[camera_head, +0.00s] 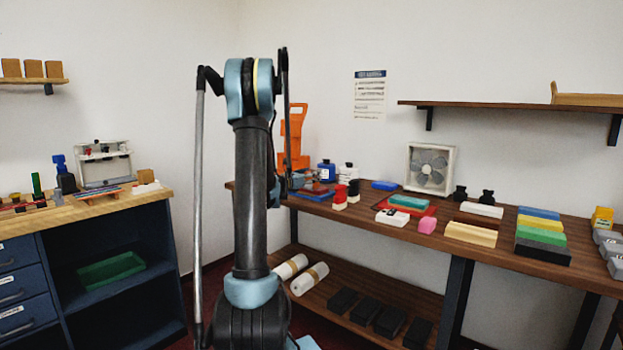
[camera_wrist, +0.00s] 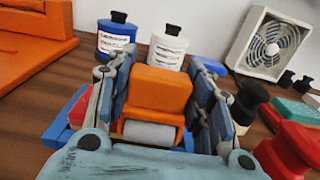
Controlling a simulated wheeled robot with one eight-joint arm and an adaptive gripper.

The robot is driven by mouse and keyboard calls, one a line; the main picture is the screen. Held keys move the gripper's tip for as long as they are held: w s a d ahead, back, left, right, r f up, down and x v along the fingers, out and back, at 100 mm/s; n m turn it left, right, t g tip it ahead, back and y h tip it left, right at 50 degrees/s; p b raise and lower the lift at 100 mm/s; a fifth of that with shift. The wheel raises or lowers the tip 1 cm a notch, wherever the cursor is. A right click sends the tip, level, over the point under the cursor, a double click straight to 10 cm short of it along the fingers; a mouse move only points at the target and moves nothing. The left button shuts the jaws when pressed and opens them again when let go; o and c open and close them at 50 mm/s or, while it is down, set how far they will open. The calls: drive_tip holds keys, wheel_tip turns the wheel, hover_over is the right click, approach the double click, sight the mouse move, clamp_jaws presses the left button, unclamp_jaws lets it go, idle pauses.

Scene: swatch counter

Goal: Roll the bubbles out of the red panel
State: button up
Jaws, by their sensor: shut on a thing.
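My gripper (camera_wrist: 160,92) is shut on an orange-handled roller (camera_wrist: 158,90), with the handle between its blue-grey fingers. The grey-white roller cylinder (camera_wrist: 150,134) shows below the handle. The red panel (camera_wrist: 78,112) lies on a blue base (camera_wrist: 58,138), mostly hidden behind the fingers and roller. Whether the roller touches the panel I cannot tell. No bubbles can be made out.
An orange stand (camera_head: 293,130) stands behind. A blue bottle (camera_head: 326,173) and a white bottle (camera_head: 347,174) stand close behind the panel. Red-and-black items with white bases (camera_head: 340,198) stand close on its right. A fan (camera_head: 431,168) is farther right.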

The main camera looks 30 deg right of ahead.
drive_tip(key=shift+d+r, duration=0.15)
drive_tip(key=shift+r, duration=3.7)
